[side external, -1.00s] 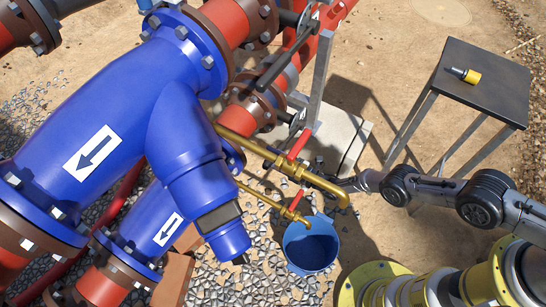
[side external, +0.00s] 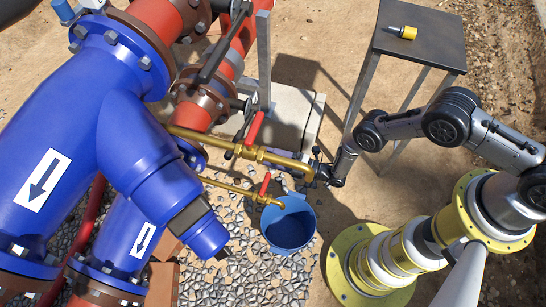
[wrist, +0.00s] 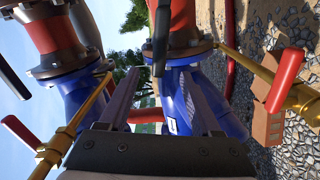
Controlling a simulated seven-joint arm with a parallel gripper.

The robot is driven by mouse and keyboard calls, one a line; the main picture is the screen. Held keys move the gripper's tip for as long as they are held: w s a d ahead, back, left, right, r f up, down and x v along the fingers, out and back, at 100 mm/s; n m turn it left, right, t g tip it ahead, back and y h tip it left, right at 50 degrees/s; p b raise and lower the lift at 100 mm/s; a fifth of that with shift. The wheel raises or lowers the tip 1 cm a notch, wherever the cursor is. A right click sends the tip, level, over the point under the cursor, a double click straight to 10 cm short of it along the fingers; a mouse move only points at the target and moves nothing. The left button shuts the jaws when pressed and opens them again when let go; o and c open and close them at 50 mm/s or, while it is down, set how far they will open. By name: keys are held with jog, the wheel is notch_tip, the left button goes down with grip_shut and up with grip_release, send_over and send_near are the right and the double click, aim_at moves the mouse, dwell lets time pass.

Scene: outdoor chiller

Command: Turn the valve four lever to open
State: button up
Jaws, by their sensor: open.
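A red lever (side external: 255,128) sits on the upper brass pipe (side external: 275,158), and a second red lever (side external: 265,184) sits on the lower brass pipe (side external: 238,190). Both levers stand crosswise to their pipes. No label shows which is valve four. My gripper (side external: 325,172) is near the outlet end of the upper pipe, right of both levers; contact cannot be told. In the wrist view, my gripper (wrist: 157,80) is open, with nothing seen between its fingers. One red lever (wrist: 286,80) is at the right and another (wrist: 22,133) at the left, both outside the fingers.
A blue bucket (side external: 290,228) stands below the pipe outlets. Large blue pipe fittings (side external: 80,130) fill the left. A dark table (side external: 425,38) with a yellow-and-black item (side external: 403,32) stands at the upper right. Open sandy ground lies between.

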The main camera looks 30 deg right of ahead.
jog(key=shift+s+d, duration=0.35)
jog(key=shift+c, duration=0.2)
